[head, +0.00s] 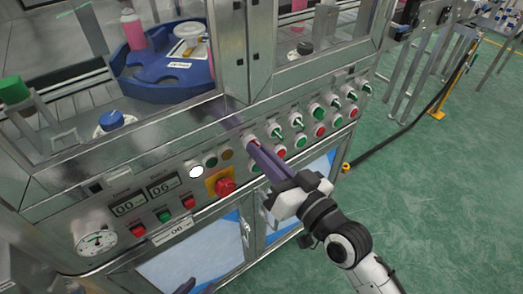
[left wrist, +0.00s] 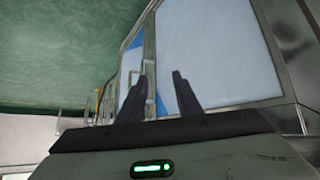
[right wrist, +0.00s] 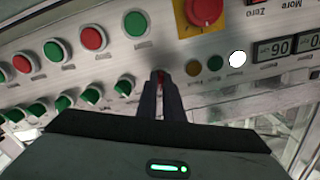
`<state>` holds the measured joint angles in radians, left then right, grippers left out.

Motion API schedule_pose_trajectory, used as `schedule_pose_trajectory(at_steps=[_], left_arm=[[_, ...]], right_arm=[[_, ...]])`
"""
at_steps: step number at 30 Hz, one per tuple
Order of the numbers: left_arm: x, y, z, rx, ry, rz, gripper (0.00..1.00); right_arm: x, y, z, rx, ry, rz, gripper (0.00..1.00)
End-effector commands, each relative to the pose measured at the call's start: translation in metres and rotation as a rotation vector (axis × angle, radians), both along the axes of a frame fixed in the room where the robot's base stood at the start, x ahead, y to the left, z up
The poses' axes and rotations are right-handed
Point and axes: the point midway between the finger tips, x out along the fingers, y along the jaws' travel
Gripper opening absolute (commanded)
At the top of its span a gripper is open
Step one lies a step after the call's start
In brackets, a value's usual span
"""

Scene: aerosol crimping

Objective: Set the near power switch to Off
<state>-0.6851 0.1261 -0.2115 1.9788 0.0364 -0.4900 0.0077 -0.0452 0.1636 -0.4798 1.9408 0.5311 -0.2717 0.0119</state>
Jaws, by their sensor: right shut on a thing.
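The near power switch (head: 251,138) is at the near end of the upper row of knobs on the steel panel. Its handle is mostly hidden by my right gripper (head: 249,142). In the right wrist view a bit of red (right wrist: 160,75) shows between the fingertips of my right gripper (right wrist: 160,80), which is shut on the switch handle. The exact angle of the handle cannot be told. My left gripper (head: 185,286) barely shows at the bottom edge of the head view. In the left wrist view my left gripper (left wrist: 165,85) is open and empty, below the panel near the cabinet doors.
Several switches with green handles (head: 297,121) continue the row, with green and red buttons below. A red emergency knob (head: 225,187) on a yellow plate is close to my right gripper. A gauge (head: 96,241) is at the left. Green floor (head: 440,190) is clear at right.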

Motion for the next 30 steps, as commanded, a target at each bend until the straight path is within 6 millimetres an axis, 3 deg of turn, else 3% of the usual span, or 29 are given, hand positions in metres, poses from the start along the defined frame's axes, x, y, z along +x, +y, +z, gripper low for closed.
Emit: schedule_pose_trajectory(at_steps=[30], left_arm=[[-0.008, 0.016, 0.034, 0.008, 0.016, 0.027, 0.31]], right_arm=[[0.0, 0.0, 0.001, -0.678, -0.492, 0.001, 0.0]])
